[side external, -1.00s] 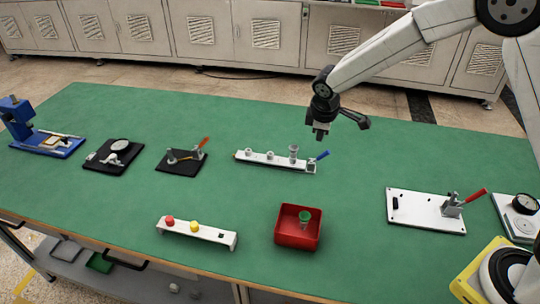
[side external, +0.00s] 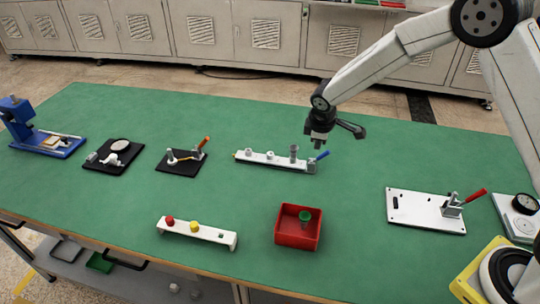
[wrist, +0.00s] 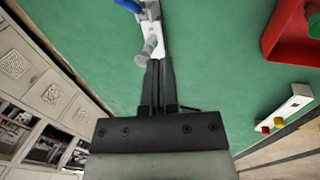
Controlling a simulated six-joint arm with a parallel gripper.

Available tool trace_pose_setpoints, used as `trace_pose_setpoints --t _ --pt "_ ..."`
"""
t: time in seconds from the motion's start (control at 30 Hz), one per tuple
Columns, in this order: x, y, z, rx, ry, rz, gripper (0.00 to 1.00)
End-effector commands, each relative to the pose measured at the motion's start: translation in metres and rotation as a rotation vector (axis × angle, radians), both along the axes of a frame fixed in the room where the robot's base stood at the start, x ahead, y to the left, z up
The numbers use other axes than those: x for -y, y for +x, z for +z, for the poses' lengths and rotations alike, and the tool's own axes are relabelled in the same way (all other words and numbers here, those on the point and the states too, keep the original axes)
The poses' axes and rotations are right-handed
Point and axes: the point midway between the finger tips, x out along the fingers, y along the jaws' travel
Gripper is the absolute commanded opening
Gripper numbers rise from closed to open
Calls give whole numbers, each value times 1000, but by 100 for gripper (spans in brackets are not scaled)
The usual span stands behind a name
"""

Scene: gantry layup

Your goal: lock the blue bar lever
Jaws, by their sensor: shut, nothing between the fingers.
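The blue lever (side external: 322,155) sits at the right end of the white bar (side external: 262,160), slanting up to the right from a grey block. The bar carries two low white pieces and a taller grey post (side external: 294,152) near the lever. My gripper (side external: 318,141) is just above and behind the lever end of the bar, apart from the lever as far as I can tell. In the wrist view the closed fingers (wrist: 158,68) point toward the bar, close to the grey post (wrist: 150,46). The blue handle (wrist: 130,6) shows at the top edge, partly cut off.
A red bin (side external: 298,238) with a green-topped piece stands in front of the bar. A white stand (side external: 200,232) with red and yellow knobs is at front left. A white plate with a red lever (side external: 475,195) lies to the right. Green table is clear between them.

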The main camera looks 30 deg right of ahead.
Motion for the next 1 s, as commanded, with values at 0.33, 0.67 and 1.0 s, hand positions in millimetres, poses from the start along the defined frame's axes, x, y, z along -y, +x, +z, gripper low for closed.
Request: trace_pose_setpoints --t 0.33,0.67,1.0 --pt "8 10 -44 -3 0 -1 0" --pt "35 21 -66 0 2 -4 0" --pt "47 25 -70 0 1 0 0"
